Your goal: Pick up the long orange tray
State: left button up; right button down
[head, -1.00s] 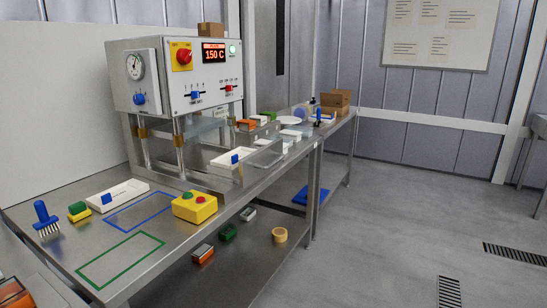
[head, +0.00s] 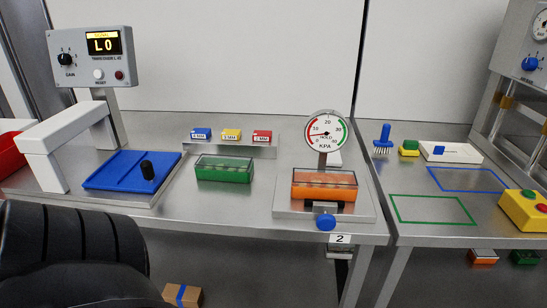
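A long orange tray (head: 324,186) with a dark clear cover sits on a metal fixture (head: 290,209) right of the middle in the head view. A round pressure gauge (head: 327,132) stands behind it, and a blue knob (head: 325,222) is in front. A dark clamp-like part overlaps the tray's front face. A similar long green tray (head: 224,169) lies on the bench to its left. A dark ribbed part of my arm fills the lower left corner. Neither gripper shows.
A blue plate (head: 112,177) with a black knob lies under a white arch (head: 58,140) at left. Small blocks (head: 232,134) stand on a rear ledge. A second bench at right holds a brush (head: 384,138), white tray (head: 452,151) and yellow button box (head: 525,208).

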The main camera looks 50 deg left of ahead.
aim_at(306, 183)
jog(key=z, duration=0.3)
jog(key=i, duration=0.7)
jog(key=u, duration=1.5)
